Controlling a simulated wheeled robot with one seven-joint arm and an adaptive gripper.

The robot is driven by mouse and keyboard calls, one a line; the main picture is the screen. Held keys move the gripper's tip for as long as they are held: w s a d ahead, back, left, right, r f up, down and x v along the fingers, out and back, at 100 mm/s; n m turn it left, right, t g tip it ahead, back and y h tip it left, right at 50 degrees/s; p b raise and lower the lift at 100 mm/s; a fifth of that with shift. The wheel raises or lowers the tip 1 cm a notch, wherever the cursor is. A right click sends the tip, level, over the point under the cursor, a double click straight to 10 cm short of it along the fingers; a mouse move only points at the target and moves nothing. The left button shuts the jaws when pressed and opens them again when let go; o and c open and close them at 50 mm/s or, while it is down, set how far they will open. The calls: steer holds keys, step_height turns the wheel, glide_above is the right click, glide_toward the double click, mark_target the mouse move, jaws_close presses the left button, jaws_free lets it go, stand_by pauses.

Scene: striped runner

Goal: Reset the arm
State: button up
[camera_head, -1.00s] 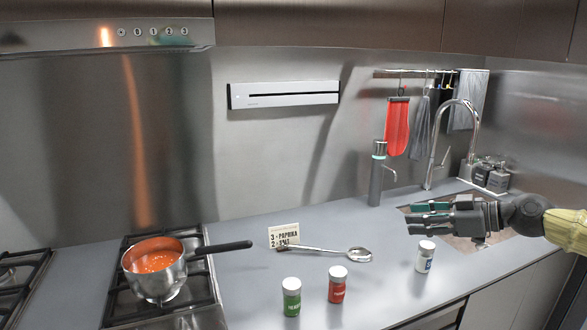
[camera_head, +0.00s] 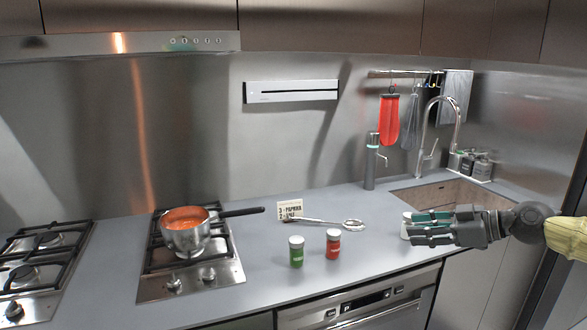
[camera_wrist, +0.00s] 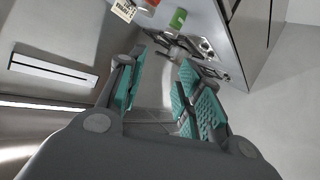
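My gripper (camera_head: 420,227) hangs at the right of the head view, in front of the sink, pointing left. Its two teal-padded fingers stand apart with nothing between them; the wrist view also shows the gripper (camera_wrist: 160,92) open and empty. A white-lidded jar (camera_head: 405,222) stands on the counter, mostly hidden behind the gripper in the head view. I cannot tell whether they touch. The green jar (camera_head: 296,253) and the red jar (camera_head: 333,244) stand upright on the counter to the left.
A saucepan (camera_head: 184,238) with red contents sits on the gas hob. A ladle (camera_head: 325,222) lies by a small card (camera_head: 290,209) reading paprika. The sink (camera_head: 445,192) and tap (camera_head: 434,130) are behind the gripper.

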steer(key=s+a+f+n+g+h, duration=0.2)
steer(key=a+f+n, duration=0.25)
steer(key=f, duration=0.55)
steer(key=s+a+f+n+g+h, duration=0.1)
steer(key=s+a+f+n+g, duration=0.1)
steer(key=a+f+n, duration=0.5)
steer(key=s+f+n+g+h, duration=0.25)
steer(key=s+f+n, duration=0.3)
steer(key=f, duration=0.45)
steer(key=s+f+n+g+h, duration=0.1)
steer(key=s+f+n+h, duration=0.2)
steer(key=s+f+n, duration=0.5)
steer(key=s+d+f+n+h, duration=0.1)
steer(key=s+d+f+n, duration=0.1)
steer(key=s+f+n, duration=0.7)
steer(key=s+d+f+n+h, duration=0.1)
steer(key=s+f+n, duration=0.8)
steer(key=n, duration=1.4)
steer(key=s, duration=0.4)
steer(key=shift+s+d+n, duration=0.25)
steer(key=shift+d+n, duration=0.1)
steer(key=shift+n, duration=0.05)
